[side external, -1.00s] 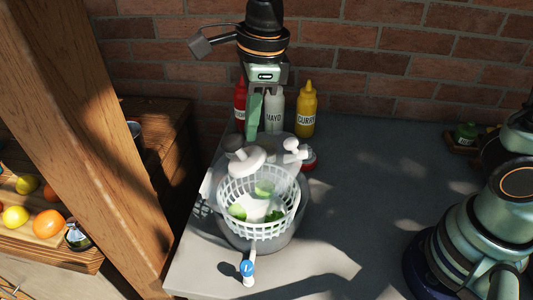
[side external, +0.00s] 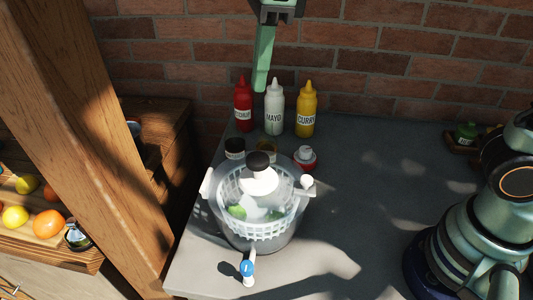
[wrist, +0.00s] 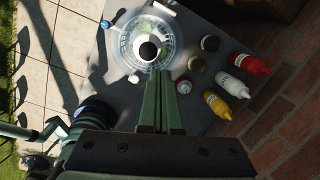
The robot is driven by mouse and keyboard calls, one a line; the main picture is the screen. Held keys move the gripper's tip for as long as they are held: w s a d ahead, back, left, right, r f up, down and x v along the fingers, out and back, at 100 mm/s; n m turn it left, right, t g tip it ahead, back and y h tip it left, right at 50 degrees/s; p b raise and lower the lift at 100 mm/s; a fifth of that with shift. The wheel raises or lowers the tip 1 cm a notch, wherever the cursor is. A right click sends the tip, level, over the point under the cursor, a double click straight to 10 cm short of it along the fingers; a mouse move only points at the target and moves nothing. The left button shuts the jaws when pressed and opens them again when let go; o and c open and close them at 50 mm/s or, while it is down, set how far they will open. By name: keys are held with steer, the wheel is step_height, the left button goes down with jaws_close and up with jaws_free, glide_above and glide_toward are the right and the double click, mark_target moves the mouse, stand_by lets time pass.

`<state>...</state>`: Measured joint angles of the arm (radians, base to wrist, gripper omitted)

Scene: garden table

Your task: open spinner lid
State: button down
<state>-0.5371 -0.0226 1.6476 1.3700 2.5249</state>
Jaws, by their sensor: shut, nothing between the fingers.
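The salad spinner (side external: 254,239) stands on the grey table, with a white slotted basket and green leaves inside its clear bowl. Its clear lid with a white hub (side external: 262,183) and black knob (side external: 258,161) lies roughly level over the bowl, with white parts at both sides. Whether the lid is seated is unclear. The wrist view shows the spinner (wrist: 128,47) from above, beyond my fingertips. My gripper (side external: 261,88) is shut and empty, raised well above and behind the spinner; its green fingers (wrist: 160,74) lie together in the wrist view.
Red ketchup (side external: 243,106), white mayo (side external: 274,110) and yellow curry (side external: 306,113) bottles stand behind the spinner. Small jars (side external: 235,147) and a red-and-white pot (side external: 305,159) are close to it.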

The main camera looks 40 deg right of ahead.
steer(key=s+d+f+n+t, duration=0.2)
steer(key=s+d+f+n, duration=0.1)
steer(key=d+n, duration=0.75)
steer(key=s+d+f+n+t, duration=0.2)
steer(key=d+f+n, duration=0.2)
steer(key=d+n, duration=0.7)
steer(key=m+g+y, duration=0.1)
steer(key=m, duration=2.1)
glide_toward(286, 172)
steer(key=x, duration=0.5)
steer(key=shift+w+d+f, duration=0.1)
steer(key=shift+d+f, duration=0.1)
steer(key=shift+f, duration=0.15)
steer(key=shift+w+a+f, duration=0.1)
steer(key=shift+w+a, duration=0.1)
steer(key=shift+a, duration=0.05)
steer(key=shift+w+a+r, duration=0.2)
steer(key=shift+a+r, duration=0.4)
steer(key=shift+a, duration=0.05)
steer(key=shift+w+a+r, duration=0.2)
steer(key=shift+a+r, duration=0.35)
steer(key=shift+a, duration=0.1)
